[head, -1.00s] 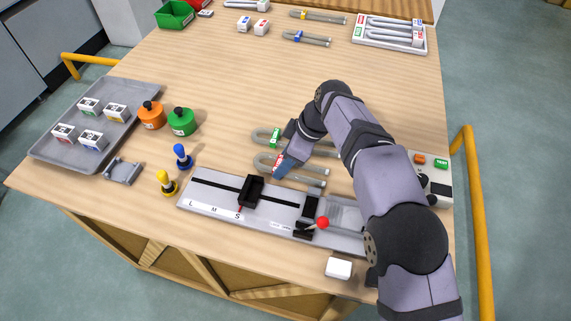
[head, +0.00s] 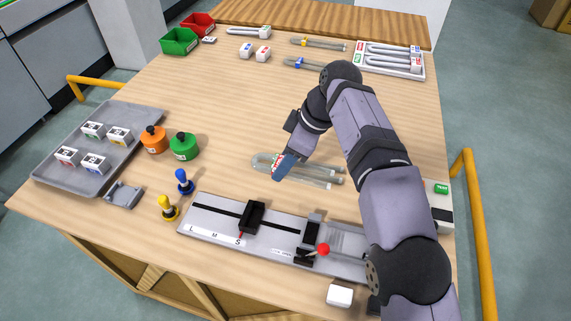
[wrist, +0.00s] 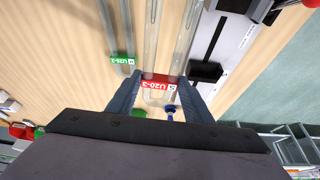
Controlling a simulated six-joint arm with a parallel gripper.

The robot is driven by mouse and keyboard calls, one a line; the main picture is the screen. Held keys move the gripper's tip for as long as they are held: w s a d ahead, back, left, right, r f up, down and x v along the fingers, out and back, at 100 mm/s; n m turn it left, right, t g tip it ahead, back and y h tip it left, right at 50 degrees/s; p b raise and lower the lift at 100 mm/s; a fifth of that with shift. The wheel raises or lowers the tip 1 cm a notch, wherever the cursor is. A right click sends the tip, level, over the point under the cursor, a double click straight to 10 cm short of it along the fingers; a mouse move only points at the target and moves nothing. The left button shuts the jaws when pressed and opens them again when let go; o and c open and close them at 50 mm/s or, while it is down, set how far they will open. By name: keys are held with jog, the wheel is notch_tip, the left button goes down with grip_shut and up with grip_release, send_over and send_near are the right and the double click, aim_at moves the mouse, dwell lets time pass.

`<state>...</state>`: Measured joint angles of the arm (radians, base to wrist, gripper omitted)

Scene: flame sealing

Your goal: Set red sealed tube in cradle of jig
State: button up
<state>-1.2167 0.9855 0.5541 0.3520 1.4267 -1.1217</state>
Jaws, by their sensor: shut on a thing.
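My gripper (head: 283,168) is shut on the red-labelled U-shaped tube (wrist: 158,82) at its bend end. In the wrist view, its label lies between my fingers and its clear legs run away from me. The tube seems raised above the table, over the green-labelled tube (wrist: 122,59), which it overlaps in the head view. The grey jig (head: 212,222) lies along the front, marked L, M, S. Its black slider (head: 252,215) is at S. A black clamp with a red-knobbed lever (head: 323,249) stands right of it, beside a grey channelled block (head: 347,238) partly hidden by my arm.
Blue (head: 184,181) and yellow (head: 167,208) pegs stand left of the jig. Orange (head: 153,139) and green (head: 184,146) pots and a grey tray (head: 59,184) are further left. A white rack of tubes (head: 389,72) is at the back right.

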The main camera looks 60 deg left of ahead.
jog(key=shift+p, duration=0.3)
jog(key=s+p, duration=0.1)
jog(key=p, duration=0.2)
jog(key=shift+s+a+r, duration=0.1)
jog(key=shift+a, duration=0.05)
jog(key=p, duration=0.2)
jog(key=s+p, duration=0.1)
jog(key=p, duration=0.1)
jog(key=shift+d+f, duration=0.2)
jog(key=shift+f, duration=0.05)
jog(key=s+d+f+p, duration=0.1)
jog(key=d+p, duration=0.1)
jog(key=p, duration=0.2)
jog(key=s+d+f+p, duration=0.1)
jog(key=d+p, duration=0.2)
jog(key=p, duration=0.1)
jog(key=s+d+f+p, duration=0.1)
jog(key=d+p, duration=0.2)
jog(key=shift+p, duration=0.4)
jog(key=shift+d+f+p, duration=0.15)
jog(key=shift+d+p, duration=0.2)
jog(key=shift+d, duration=0.25)
jog(key=shift+d+f, duration=0.15)
jog(key=shift+f, duration=0.15)
